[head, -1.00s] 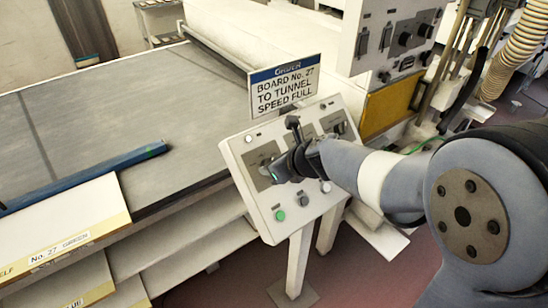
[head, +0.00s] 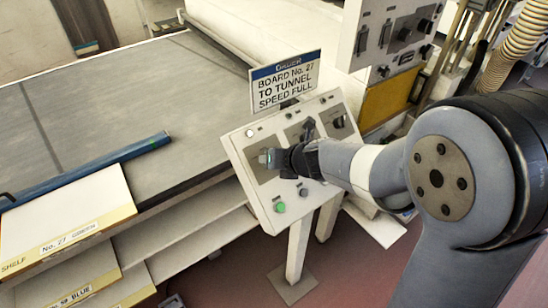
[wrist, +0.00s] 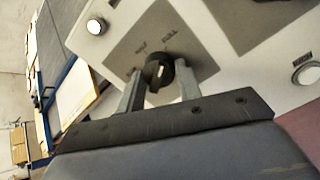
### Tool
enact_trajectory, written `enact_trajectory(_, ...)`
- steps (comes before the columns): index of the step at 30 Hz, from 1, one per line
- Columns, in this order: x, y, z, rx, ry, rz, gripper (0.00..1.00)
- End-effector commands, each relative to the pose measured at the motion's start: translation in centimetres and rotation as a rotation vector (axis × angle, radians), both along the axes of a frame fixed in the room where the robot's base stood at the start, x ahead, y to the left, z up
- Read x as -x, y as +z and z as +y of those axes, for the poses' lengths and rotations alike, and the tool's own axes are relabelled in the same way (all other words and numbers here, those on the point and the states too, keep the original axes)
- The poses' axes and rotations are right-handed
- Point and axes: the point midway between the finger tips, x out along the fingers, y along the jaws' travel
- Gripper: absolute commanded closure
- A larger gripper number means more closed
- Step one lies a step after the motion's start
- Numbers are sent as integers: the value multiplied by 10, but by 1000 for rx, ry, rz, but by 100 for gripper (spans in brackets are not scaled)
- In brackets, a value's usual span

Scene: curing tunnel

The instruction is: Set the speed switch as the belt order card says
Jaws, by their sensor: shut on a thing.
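The belt order card (head: 285,80) stands above the control panel and reads "BOARD No. 27 TO TUNNEL SPEED FULL". The white control panel (head: 238,152) stands on legs beside the conveyor. My gripper (head: 277,158) is at the panel's left plate in the head view and hides the switch there. In the wrist view, my gripper (wrist: 158,82) is shut on a black round speed switch (wrist: 158,66) with a pale mark. The words HALF and FULL are printed beyond the knob, HALF to the left. I cannot tell exactly which word the mark points at.
Labelled shelves (head: 60,215) stand at the left.

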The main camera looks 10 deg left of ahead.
Motion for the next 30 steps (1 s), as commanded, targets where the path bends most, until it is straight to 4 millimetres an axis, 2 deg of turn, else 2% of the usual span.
enact_trajectory(12,0,0,0,-4,-6,5,89)
enact_trajectory(13,0,0,0,-4,-6,5,64)
enact_trajectory(18,0,0,0,-4,-5,5,50)
enact_trajectory(21,0,0,0,-4,-5,5,45)
enact_trajectory(30,2,4,-3,-4,-5,3,45)
